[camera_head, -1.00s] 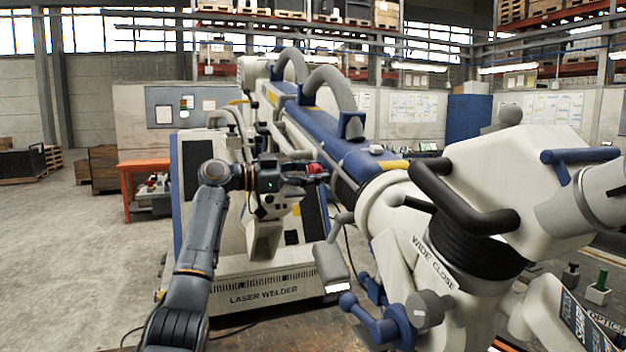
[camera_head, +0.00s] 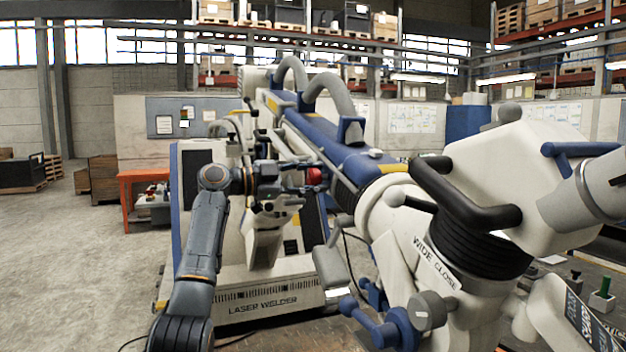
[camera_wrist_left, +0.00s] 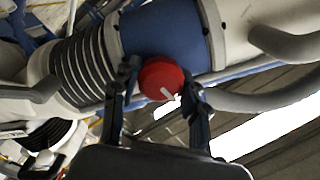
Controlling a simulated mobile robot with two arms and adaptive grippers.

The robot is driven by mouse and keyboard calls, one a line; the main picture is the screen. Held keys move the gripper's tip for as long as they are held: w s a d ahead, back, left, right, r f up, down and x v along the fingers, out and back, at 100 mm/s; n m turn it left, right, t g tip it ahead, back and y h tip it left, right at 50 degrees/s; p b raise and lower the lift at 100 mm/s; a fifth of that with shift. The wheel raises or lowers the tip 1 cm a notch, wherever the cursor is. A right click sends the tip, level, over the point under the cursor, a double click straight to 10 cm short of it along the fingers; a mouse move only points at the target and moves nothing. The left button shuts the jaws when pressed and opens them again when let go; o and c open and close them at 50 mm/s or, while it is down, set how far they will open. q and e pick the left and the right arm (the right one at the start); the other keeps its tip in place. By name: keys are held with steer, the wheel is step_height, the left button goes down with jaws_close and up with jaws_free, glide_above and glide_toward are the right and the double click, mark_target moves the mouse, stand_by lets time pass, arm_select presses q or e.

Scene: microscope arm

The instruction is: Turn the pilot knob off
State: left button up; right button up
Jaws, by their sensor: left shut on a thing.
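The red pilot knob (camera_head: 314,176) sits on the blue side of the microscope arm (camera_head: 350,162), near black ribbed bellows. In the left wrist view the round red knob (camera_wrist_left: 160,76) has a white pointer mark slanting toward the lower right. My left gripper (camera_head: 310,178) reaches it from the left. In the wrist view the two dark fingers of my left gripper (camera_wrist_left: 160,90) stand on either side of the knob and are shut on it. Small parts of its rim are hidden behind the fingers. My right gripper is not in view.
The white laser welder (camera_head: 262,302) stands behind my left forearm. A large white head with a black handle (camera_head: 465,205) fills the right. A grey block (camera_head: 331,268) and blue handle (camera_head: 385,330) hang below the knob. Open floor (camera_head: 80,260) lies at the left.

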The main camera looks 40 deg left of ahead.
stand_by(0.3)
arm_select(q)
steer(key=o, duration=1.1)
steer(key=shift+o, duration=0.2)
steer(key=v, duration=1.2)
steer(key=shift+f, duration=0.1)
